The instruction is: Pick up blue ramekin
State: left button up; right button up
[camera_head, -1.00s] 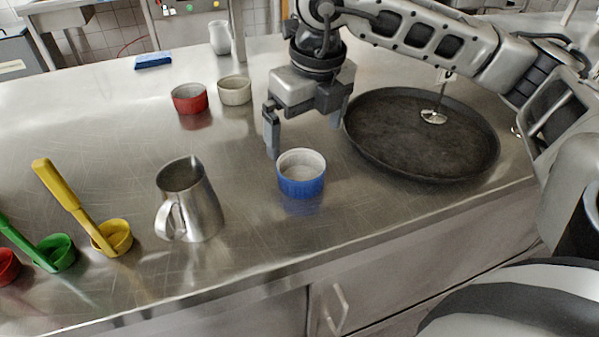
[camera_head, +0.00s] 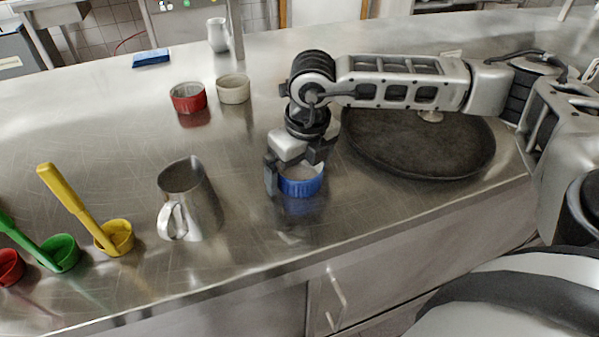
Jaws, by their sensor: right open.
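The blue ramekin (camera_head: 301,185) stands upright on the steel counter, right of the metal jug. My right gripper (camera_head: 294,178) is down at the ramekin, pointing downward. One finger is at the ramekin's left side; the other finger is at its upper right, by the rim. The jaws are open, and I cannot tell whether either finger touches the ramekin. The gripper hides part of the ramekin's rim and inside. My left gripper is not in view.
A metal jug (camera_head: 190,205) stands left of the ramekin. A black round tray (camera_head: 420,150) lies to the right, under my right arm. A red ramekin (camera_head: 188,98) and a cream ramekin (camera_head: 233,90) stand behind. Yellow (camera_head: 117,238) and green (camera_head: 62,254) scoops are at left.

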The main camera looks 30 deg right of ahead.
jog(key=c, duration=1.1)
jog(key=shift+o, duration=0.2)
jog(key=shift+r, duration=0.2)
